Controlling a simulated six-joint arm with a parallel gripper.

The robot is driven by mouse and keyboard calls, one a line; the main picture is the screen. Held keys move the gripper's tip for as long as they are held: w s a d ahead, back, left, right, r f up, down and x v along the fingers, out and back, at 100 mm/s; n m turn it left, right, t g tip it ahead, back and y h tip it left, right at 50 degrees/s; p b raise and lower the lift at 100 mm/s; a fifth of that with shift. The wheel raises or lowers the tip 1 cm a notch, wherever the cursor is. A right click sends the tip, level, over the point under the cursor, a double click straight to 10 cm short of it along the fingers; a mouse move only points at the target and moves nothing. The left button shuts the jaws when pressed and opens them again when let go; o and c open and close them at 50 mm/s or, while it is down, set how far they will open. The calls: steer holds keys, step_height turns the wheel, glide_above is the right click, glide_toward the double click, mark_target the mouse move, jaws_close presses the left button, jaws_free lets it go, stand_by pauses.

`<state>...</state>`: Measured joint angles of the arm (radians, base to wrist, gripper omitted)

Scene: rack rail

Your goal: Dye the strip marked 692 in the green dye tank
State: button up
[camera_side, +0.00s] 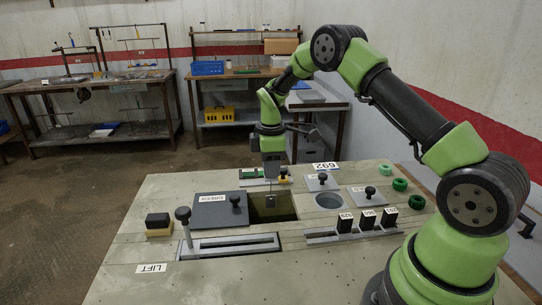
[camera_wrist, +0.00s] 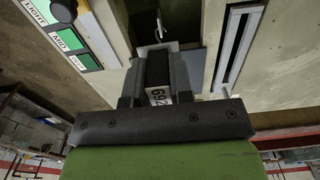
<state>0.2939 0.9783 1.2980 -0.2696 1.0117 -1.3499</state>
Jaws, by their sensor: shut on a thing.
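My gripper (camera_side: 271,178) points down at the back edge of the open square tank (camera_side: 292,213). In the wrist view its two fingers (camera_wrist: 159,70) are shut on a dark piece with a white label reading 692, the strip (camera_wrist: 157,97). The strip is mostly hidden by the gripper in the side view. The tank's inside is dark and its dye level cannot be told. A grey lid (camera_side: 208,214) with a black knob, its inverted label seeming to read GREEN, lies left of the opening. A small hook (camera_wrist: 159,26) shows beyond the fingers.
A rack (camera_side: 322,239) holds black labelled pieces at front right. A lever (camera_side: 184,219) and slotted track (camera_side: 236,246) are front left. A LIGHT/MID shade card (camera_wrist: 66,38) lies near the gripper. Green rings (camera_side: 399,184) lie right.

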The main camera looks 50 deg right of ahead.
step_height(320, 180, down, 14)
stand_by(0.8)
stand_by(2.8)
